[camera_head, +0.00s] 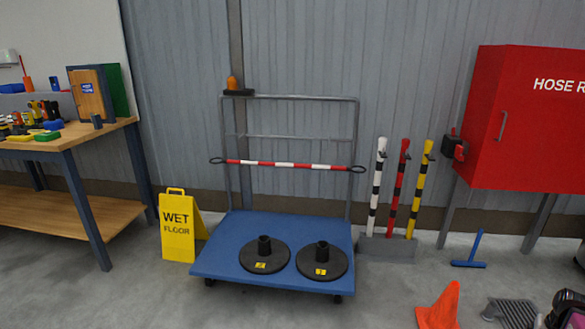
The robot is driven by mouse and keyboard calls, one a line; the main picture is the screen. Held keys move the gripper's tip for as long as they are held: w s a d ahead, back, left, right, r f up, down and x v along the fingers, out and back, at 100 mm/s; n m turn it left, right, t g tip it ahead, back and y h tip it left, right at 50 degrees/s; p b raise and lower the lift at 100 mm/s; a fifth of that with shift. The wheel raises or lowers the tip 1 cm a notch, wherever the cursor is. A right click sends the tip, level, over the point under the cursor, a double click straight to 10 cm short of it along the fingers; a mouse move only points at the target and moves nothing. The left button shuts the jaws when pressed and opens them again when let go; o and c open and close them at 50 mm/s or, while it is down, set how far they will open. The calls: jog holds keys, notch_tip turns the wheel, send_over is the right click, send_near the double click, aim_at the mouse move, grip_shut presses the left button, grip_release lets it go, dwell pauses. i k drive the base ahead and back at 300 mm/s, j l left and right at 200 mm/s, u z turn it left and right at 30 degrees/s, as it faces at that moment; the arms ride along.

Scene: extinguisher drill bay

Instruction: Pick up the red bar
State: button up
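A red-and-white striped bar (288,165) with dark loops at both ends lies level across the handle frame of a blue platform trolley (225,262). A red-and-black banded post (396,188) stands upright between a white-and-black post (376,186) and a yellow-and-black post (420,188) in a grey base (386,246), right of the trolley. I cannot tell which of the two the red bar is. Both are fully or mostly visible. My gripper is not in view.
Two black round bases (264,257) sit on the trolley deck. A yellow wet-floor sign (177,228) stands left of it, beside a workbench (85,133). A red hose cabinet (530,120) is at right. An orange cone (440,308) and a blue squeegee (469,262) are on the floor.

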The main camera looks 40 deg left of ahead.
aim_at(345, 168)
jog(key=u, duration=0.3)
jog(key=j+u, duration=0.35)
jog(key=i+j+u, duration=0.15)
jog(key=j+u, duration=0.2)
jog(key=i+j+u, duration=0.15)
jog(key=j+u, duration=0.25)
